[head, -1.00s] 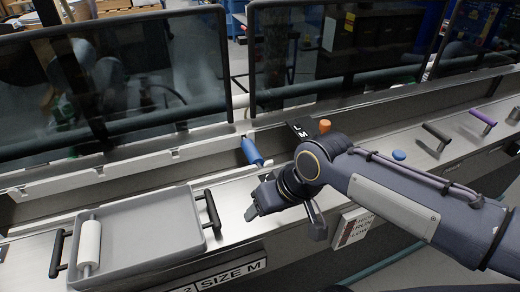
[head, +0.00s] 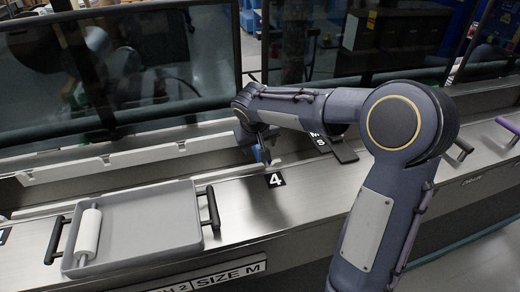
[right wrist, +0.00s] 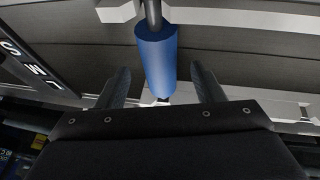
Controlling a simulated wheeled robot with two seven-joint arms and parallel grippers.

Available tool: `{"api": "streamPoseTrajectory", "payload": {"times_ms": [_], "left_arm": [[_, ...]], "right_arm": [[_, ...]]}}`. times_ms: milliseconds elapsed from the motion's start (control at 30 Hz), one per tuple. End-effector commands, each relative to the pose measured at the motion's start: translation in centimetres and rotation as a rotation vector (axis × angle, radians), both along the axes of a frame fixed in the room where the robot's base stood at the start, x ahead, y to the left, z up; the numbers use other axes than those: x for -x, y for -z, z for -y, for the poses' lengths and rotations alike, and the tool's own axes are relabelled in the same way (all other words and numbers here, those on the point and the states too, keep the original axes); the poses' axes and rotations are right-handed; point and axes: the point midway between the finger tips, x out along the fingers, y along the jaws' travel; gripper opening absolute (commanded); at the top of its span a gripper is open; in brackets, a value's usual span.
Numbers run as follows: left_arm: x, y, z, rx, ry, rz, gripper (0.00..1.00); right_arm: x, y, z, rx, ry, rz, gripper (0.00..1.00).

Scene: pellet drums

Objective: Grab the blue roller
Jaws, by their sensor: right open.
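The blue roller (right wrist: 158,60) fills the upper middle of the right wrist view, with its dark handle rod at the top. Its lower end lies between the two fingers of my right gripper (right wrist: 160,88), which are spread apart on either side with a gap to each. In the head view the roller (head: 258,154) is mostly hidden behind my right gripper (head: 258,146), which hangs over it near the back ledge. My left gripper is not in view.
A grey tray (head: 150,213) with black handles stands on the left of the steel counter, with a white roller (head: 88,234) at its left side. A number 4 label (head: 275,180) lies on the counter. A purple-handled tool (head: 508,124) is at far right.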

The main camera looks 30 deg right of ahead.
Motion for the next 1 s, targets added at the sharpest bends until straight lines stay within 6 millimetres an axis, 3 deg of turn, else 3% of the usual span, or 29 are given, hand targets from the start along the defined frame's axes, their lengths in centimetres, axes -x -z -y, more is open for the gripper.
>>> {"api": "streamPoseTrajectory", "payload": {"times_ms": [200,433,800,1000], "left_arm": [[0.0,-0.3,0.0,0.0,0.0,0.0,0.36],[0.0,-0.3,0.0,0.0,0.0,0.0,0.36],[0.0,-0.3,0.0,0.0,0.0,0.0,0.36],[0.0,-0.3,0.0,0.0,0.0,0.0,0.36]], "right_arm": [[-0.7,1.9,0.6,0.0,-0.001,-0.001,0.61],[-0.7,2.0,0.6,0.0,0.0,0.0,0.6],[-0.7,1.9,0.6,-0.001,-0.001,0.0,0.11],[-0.7,1.9,0.6,0.0,-0.001,0.002,0.1]]}}
